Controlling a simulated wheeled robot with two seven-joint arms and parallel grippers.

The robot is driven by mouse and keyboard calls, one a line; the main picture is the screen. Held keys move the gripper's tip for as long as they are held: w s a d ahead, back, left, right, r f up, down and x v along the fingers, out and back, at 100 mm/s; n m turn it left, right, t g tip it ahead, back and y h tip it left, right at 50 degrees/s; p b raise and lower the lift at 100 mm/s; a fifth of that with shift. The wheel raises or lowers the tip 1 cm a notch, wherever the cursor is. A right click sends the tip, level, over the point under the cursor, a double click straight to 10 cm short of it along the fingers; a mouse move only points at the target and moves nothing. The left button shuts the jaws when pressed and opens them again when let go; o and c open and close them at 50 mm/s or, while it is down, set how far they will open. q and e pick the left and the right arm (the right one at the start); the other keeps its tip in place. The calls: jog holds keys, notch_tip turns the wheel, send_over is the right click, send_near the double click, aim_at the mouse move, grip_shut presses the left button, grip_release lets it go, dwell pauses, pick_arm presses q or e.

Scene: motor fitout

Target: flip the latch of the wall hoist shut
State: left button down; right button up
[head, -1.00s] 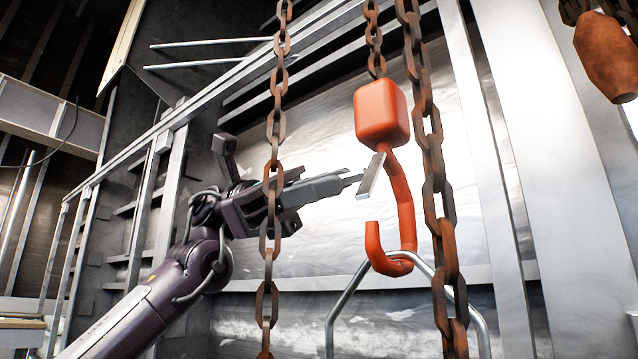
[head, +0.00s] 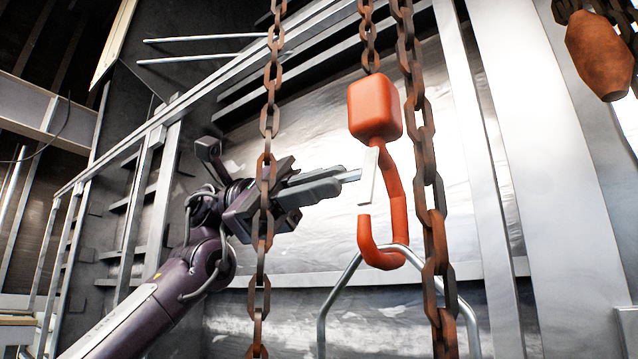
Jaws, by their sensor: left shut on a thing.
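The wall hoist's orange hook (head: 397,195) hangs from an orange block (head: 374,108) on a rusty chain. Its latch (head: 369,178) is a pale flat plate running from just under the block down toward the hook's upturned tip. The latch's lower end is close to that tip; I cannot tell whether they touch. My left gripper (head: 343,179) comes in from the left and is shut, its fingers together on a thin metal piece beside the latch, seemingly part of it. A grey metal bail (head: 348,283) passes through the bottom of the hook. My right gripper is not in view.
A rusty chain (head: 258,290) hangs in front of my left gripper. A thicker chain (head: 428,180) hangs just right of the hook. A rusty brown weight (head: 598,56) hangs at upper right. Metal rails and wall panels stand behind.

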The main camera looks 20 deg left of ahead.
pick_arm(q)
jog(key=c, duration=1.5)
grip_release()
jog(key=v, duration=0.7)
jog(key=shift+w+a, duration=0.15)
jog(key=shift+a, duration=0.15)
